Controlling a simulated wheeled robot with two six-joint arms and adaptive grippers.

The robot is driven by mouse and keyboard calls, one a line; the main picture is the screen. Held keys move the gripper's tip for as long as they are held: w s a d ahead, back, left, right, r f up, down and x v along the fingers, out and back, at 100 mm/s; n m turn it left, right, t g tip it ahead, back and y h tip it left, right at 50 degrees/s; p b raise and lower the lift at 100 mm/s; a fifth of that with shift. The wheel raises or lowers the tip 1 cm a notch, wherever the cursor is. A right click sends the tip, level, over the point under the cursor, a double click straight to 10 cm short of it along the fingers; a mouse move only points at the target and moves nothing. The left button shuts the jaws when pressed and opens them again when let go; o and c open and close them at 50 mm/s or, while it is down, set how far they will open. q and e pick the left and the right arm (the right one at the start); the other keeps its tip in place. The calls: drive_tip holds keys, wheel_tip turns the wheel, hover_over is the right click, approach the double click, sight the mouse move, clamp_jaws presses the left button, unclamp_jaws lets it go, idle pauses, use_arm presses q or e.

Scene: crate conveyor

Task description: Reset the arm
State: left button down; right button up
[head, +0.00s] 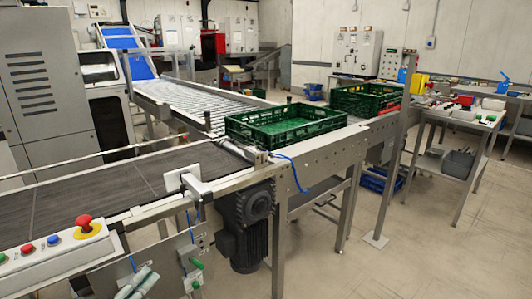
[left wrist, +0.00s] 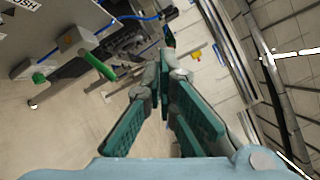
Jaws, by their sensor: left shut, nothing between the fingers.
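My left gripper (head: 138,283) shows at the bottom edge of the head view, low in front of the conveyor's side and below the button panel. In the left wrist view its two green-padded fingers (left wrist: 165,68) come together at the tips, shut with nothing between them. It is apart from the crates. A green crate (head: 285,125) sits on the conveyor line near the middle, and a second green crate (head: 365,100) sits further along to the right. My right gripper is in neither view.
A dark belt conveyor (head: 85,190) runs along the left. A button panel (head: 50,248) with a red emergency knob is close by. A motor (head: 250,230) hangs under the conveyor. A side table (head: 465,120) with small items stands at right. Floor at lower right is clear.

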use_arm(q)
drive_tip(key=s+a+f+n+g+y, duration=0.3)
drive_tip(key=s+f+n+y, duration=0.3)
drive_tip(key=n, duration=0.5)
drive_tip(key=s+a+f+n+g+y, duration=0.25)
drive_tip(key=s+f+n+y, duration=0.3)
drive_tip(key=n, duration=0.55)
drive_tip(key=s+d+f+n+g+h, duration=0.2)
drive_tip(key=s+d+f+n+g, duration=0.15)
drive_tip(key=s, duration=0.55)
drive_tip(key=s+d+f+n+g+h, duration=0.1)
drive_tip(key=s+d+f+n+g, duration=0.15)
drive_tip(key=s+d+g, duration=0.4)
drive_tip(key=s+a+f+p, duration=0.1)
drive_tip(key=a+f, duration=0.1)
drive_tip(key=f, duration=0.7)
drive_tip(key=s+a+f+p, duration=0.1)
drive_tip(key=s+f+p, duration=0.1)
drive_tip(key=f, duration=0.6)
drive_tip(key=s+f+p, duration=0.2)
drive_tip(key=s+f, duration=0.9)
drive_tip(key=s, duration=0.3)
drive_tip(key=shift+a+g, duration=0.45)
